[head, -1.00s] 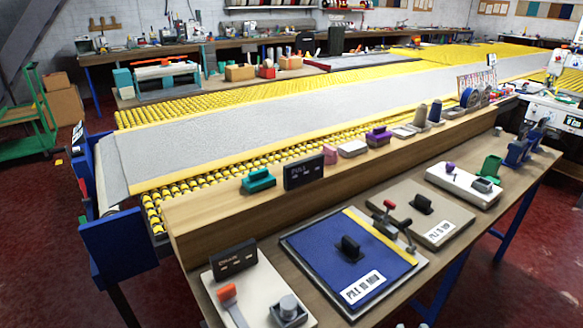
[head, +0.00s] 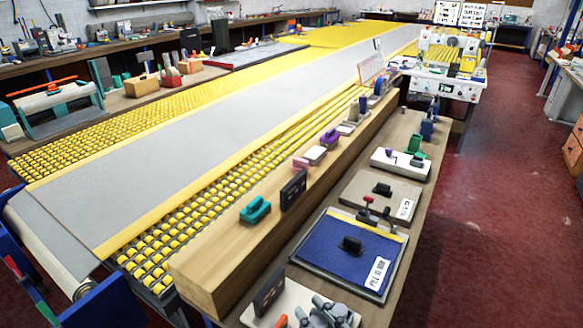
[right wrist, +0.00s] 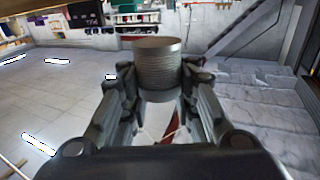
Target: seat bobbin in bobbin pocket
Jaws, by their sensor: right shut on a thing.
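My right gripper (head: 325,312) is at the bottom of the head view, over the pale board (head: 258,318) at the bench's near end. In the right wrist view its fingers (right wrist: 158,100) are shut on the bobbin (right wrist: 158,65), a grey metal cylinder with a ridged side, held upright between them. In the head view the gripper hides most of the bobbin and whatever lies under it. I cannot pick out the bobbin pocket for sure; a white plate (head: 385,163) farther along the bench carries a purple knob and a small grey block. My left gripper is not in view.
A dark display (head: 270,290) and an orange lever (head: 281,321) stand close to the right gripper. A blue panel (head: 335,255) with a black knob lies beyond. A wooden ledge (head: 225,262) runs along the left. Red floor (head: 480,230) is clear on the right.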

